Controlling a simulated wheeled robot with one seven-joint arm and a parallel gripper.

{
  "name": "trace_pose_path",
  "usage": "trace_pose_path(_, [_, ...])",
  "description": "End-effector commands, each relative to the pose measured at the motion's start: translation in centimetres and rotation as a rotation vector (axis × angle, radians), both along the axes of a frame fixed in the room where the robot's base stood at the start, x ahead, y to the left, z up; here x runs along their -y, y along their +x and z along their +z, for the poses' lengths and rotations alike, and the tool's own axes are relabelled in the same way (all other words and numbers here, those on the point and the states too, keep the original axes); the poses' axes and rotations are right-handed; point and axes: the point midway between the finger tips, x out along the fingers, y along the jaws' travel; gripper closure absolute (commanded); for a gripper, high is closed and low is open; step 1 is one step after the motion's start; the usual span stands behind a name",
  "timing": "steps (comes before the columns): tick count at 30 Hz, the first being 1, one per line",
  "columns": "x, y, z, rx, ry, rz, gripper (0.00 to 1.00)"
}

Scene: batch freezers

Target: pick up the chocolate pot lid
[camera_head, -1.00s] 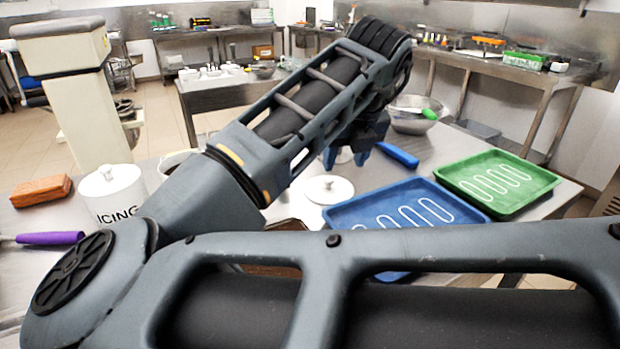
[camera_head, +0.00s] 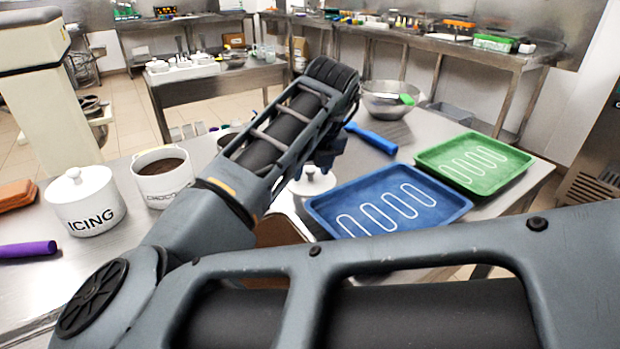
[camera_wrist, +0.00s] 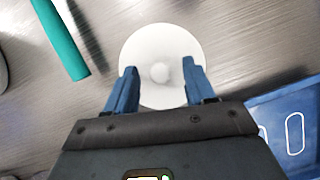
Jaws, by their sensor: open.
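The chocolate pot lid (camera_head: 312,183) is a round white lid with a knob, lying on the steel table left of the blue tray. It fills the middle of the wrist view (camera_wrist: 160,95), knob up. My gripper (camera_wrist: 160,68) is open and empty, with its blue fingers over the lid on either side of the knob. I cannot tell whether they touch it. In the head view my forearm and wrist partly cover the lid and hide the fingertips. The chocolate pot (camera_head: 162,182) stands uncovered at the left, with brown contents.
The icing pot (camera_head: 85,205) stands left of the chocolate pot with its lid on. A blue tray (camera_head: 330,215) and a green tray (camera_head: 520,165) lie to the right. A blue-handled tool (camera_head: 370,138) and a metal bowl (camera_head: 385,105) are behind. A purple handle (camera_head: 28,249) is at far left.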

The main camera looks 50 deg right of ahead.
Motion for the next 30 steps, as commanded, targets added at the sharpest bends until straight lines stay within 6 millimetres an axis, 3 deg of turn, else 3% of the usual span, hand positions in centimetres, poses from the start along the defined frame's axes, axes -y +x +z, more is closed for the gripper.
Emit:
trace_pose_path(4, [0.00,0.00,0.04,0.001,0.000,0.000,0.46])
trace_pose_path(21, [-0.01,0.01,0.09,0.001,0.000,0.000,1.00])
trace_pose_path(30, [-0.01,0.02,0.18,0.002,-0.001,0.000,1.00])
